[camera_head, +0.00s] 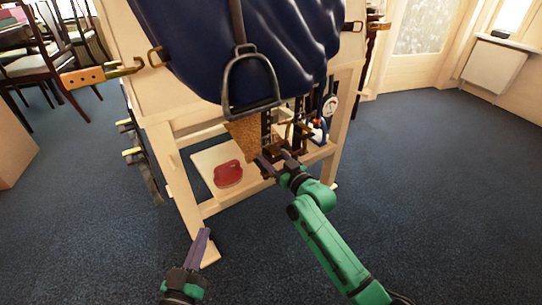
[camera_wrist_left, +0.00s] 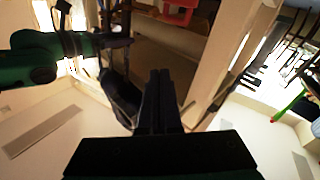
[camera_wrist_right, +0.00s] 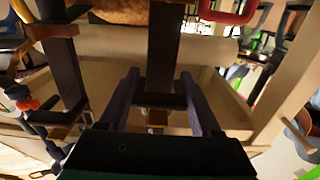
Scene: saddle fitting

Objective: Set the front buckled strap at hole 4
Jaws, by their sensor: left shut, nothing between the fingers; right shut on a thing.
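A dark blue saddle (camera_head: 255,50) sits on a pale wooden stand (camera_head: 335,120), with a stirrup iron (camera_head: 250,85) hanging in front. Dark straps (camera_head: 297,112) hang below the saddle. My right gripper (camera_head: 268,163) is under the saddle, shut on the lower end of a dark strap. In the right wrist view this strap (camera_wrist_right: 165,45) comes down between the fingers, with metal buckle parts low between them; another dark strap (camera_wrist_right: 62,70) hangs to the left. Strap holes are too small to read. My left gripper (camera_head: 207,236) is shut and empty, low beside the stand's front leg.
A red object (camera_head: 228,173) lies on the stand's lower shelf. A round dial (camera_head: 330,105) hangs at the stand's right. A tan hook fitting (camera_head: 85,76) sticks out left. Blue carpet is clear on the right; chairs (camera_head: 45,65) stand back left.

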